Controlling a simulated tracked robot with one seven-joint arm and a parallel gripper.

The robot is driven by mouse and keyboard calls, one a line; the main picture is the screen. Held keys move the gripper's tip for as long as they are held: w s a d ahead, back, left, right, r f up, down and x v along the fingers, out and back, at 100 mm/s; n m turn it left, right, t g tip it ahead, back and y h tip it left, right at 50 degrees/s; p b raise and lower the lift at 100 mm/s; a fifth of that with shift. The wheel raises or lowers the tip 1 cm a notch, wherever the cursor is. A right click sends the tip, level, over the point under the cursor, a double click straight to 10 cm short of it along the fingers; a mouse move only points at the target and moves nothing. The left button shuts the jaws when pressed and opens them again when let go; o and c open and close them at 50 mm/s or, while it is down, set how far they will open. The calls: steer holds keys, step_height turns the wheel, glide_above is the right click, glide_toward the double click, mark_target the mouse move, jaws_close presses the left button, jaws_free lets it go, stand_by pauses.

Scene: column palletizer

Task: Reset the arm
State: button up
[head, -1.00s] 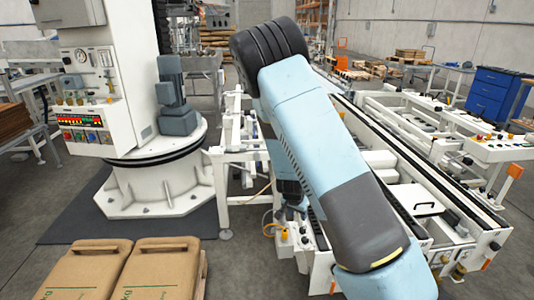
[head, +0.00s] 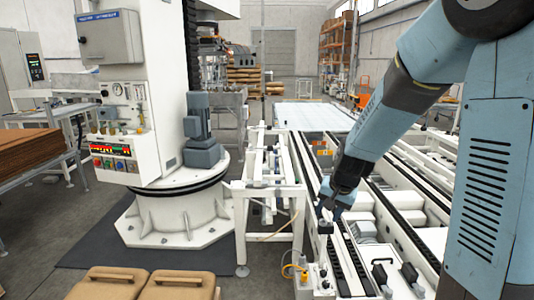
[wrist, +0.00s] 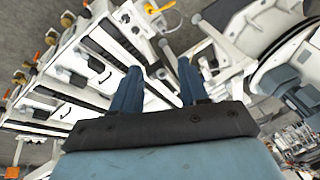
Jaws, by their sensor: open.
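My blue arm comes in from the right in the head view and reaches down over the white conveyor (head: 410,178). My gripper (head: 332,212) is at its lower end, above the near part of the conveyor. In the wrist view my gripper (wrist: 158,78) shows two blue fingers spread apart with nothing between them.
The white palletizer column (head: 128,100) on its round base (head: 180,222) stands left of the conveyor. A stack of brown sheets (head: 28,155) is at the left edge. Grey floor (head: 75,215) is clear between them.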

steer(key=s+d+r+n+t, duration=0.1)
steer(key=s+d+r+n, duration=0.1)
steer(key=s+r, duration=0.6)
steer(key=s+d+r+n+h, duration=0.1)
steer(key=s+d+r+n, duration=0.1)
steer(key=s+r, duration=0.7)
steer(key=s+d, duration=0.1)
steer(key=s, duration=0.6)
steer(key=shift+s+d+t+h, duration=0.15)
steer(key=shift+d+t+h, duration=0.15)
steer(key=shift+t, duration=0.1)
